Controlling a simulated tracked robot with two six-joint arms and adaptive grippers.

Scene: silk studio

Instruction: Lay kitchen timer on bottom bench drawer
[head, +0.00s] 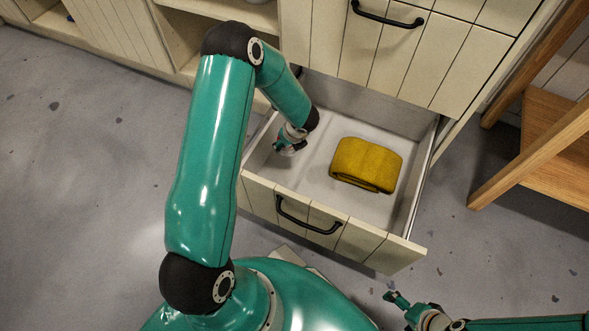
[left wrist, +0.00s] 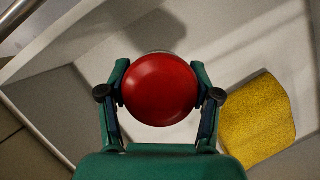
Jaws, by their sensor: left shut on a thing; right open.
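The bottom bench drawer (head: 312,187) is pulled open in the head view, its pale inside facing up. My left gripper (head: 290,140) is inside or just over the drawer's left part. In the left wrist view my left gripper (left wrist: 160,95) is shut on a round red thing (left wrist: 160,88), which looks like the kitchen timer. The drawer's pale floor shows beneath it; I cannot tell whether the timer touches it. In the head view the timer is hidden by the gripper. My right gripper (head: 397,300) is open and empty, low in front of the drawer's right corner.
A folded yellow cloth (head: 366,163) lies in the drawer's right half and also shows in the left wrist view (left wrist: 258,120). A closed drawer (head: 400,45) is above. A wooden stand (head: 545,140) is at the right. The drawer floor left of the cloth looks clear.

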